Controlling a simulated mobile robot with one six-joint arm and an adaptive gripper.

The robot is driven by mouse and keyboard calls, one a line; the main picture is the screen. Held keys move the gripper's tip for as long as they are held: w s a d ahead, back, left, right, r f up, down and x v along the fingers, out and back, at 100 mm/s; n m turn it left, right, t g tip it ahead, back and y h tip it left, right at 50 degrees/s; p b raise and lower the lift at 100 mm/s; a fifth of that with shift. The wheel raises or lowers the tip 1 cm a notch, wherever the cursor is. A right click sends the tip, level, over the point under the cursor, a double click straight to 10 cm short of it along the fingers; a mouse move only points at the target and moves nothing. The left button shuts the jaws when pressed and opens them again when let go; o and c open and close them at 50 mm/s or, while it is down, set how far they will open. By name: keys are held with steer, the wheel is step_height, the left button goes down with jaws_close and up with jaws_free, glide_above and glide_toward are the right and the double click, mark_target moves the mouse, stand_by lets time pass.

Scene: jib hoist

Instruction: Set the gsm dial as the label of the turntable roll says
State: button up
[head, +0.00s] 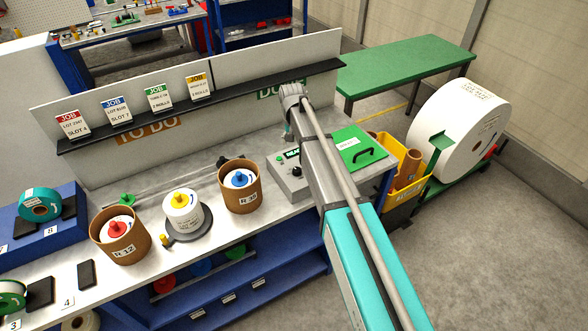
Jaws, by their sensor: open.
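The turntable roll (182,217) is white with a yellow knobbed plug on top. It sits on a dark grey turntable (204,236) on the bench. Small print shows on its side, too small to read. A grey control box (287,186) stands to the right, with a green-lit display (292,153) partly cut off by my arm. A dark round knob (297,171), perhaps the gsm dial, shows on its top; its setting is unreadable. My gripper (287,136) is above and behind the box, mostly hidden by my wrist, and apart from the knob. I see nothing held.
Brown tubs R 12 (121,246) and R 30 (241,200) flank the turntable. A shelf (210,103) with several job cards runs behind. A large white roll (455,130) stands on the floor.

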mark_target(297, 169)
steer(key=shift+f, duration=0.15)
steer(key=f+b, duration=1.3)
steer(key=shift+d+f+b, duration=0.25)
steer(key=shift+d+b, duration=0.1)
stand_by(0.4)
